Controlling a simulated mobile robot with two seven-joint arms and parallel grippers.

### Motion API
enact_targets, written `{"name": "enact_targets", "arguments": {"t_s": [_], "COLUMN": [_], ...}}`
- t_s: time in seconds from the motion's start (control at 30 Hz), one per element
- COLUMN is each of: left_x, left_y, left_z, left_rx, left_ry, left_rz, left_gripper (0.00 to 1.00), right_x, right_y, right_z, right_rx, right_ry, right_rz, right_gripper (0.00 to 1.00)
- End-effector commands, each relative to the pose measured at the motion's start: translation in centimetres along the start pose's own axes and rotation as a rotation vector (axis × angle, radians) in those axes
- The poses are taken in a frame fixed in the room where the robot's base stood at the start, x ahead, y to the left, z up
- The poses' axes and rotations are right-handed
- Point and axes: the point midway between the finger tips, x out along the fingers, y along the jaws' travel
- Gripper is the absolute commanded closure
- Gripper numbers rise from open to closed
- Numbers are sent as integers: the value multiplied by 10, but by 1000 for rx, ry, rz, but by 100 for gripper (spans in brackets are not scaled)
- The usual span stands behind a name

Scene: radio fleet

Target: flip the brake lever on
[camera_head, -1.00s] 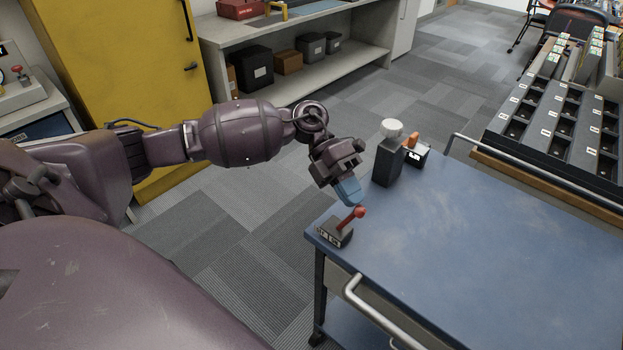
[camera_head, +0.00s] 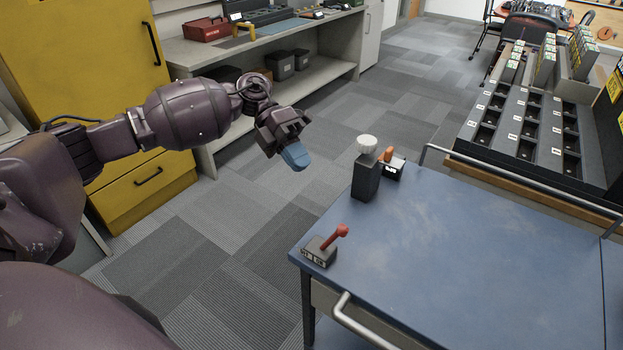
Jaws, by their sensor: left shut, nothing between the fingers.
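The brake lever (camera_head: 333,241) has a red arm with a round red knob on a dark base (camera_head: 319,253). It sits at the near left corner of the blue cart top (camera_head: 470,260), and its arm tilts up to the right. My left gripper (camera_head: 296,158) has blue fingertips and is shut and empty. It hangs over the floor, beyond the lever and apart from it, left of the cart. My right gripper is not in view.
A dark block with a white knob (camera_head: 366,172) and a small box with an orange switch (camera_head: 391,167) stand at the cart's far left edge. Metal handles flank the cart. A yellow cabinet (camera_head: 75,75), a shelf bench (camera_head: 290,35) and a bin rack (camera_head: 520,125) stand beyond.

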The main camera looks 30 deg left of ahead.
Motion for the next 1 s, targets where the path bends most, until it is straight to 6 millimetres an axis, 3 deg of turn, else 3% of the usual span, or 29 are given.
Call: {"name": "enact_targets", "arguments": {"t_s": [0.23, 1.0], "left_x": [-16, -17], "left_y": [-1, -2], "left_z": [0, 0], "left_rx": [0, 0], "left_ry": [0, 0], "left_rz": [0, 0], "left_gripper": [100, 100], "right_x": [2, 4], "right_y": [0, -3], "right_z": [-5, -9], "right_rx": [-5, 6], "right_ry": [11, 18], "right_rz": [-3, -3], "right_gripper": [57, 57]}}
